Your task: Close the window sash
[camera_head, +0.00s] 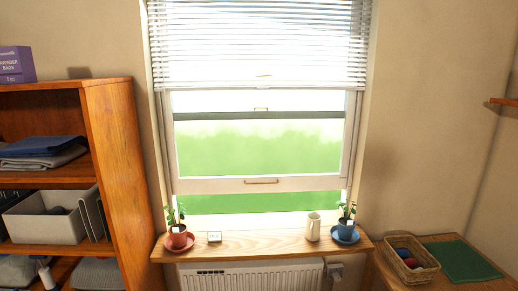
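The window sash (225,185) is a white frame with a brass-coloured handle (261,182) on its bottom rail. It stands raised, with a strip of green outdoors showing between its bottom rail and the white sill below. A dark horizontal bar (225,116) crosses the window higher up, with a small handle just above it. White slatted blinds (260,45) cover the top of the window. Neither of my grippers is in view.
A wooden ledge (265,243) below holds a red potted plant (177,236), a small white box (214,237), a cream jug (312,228) and a blue potted plant (346,230). A wooden shelf unit (117,150) stands left. A basket (409,268) sits lower right.

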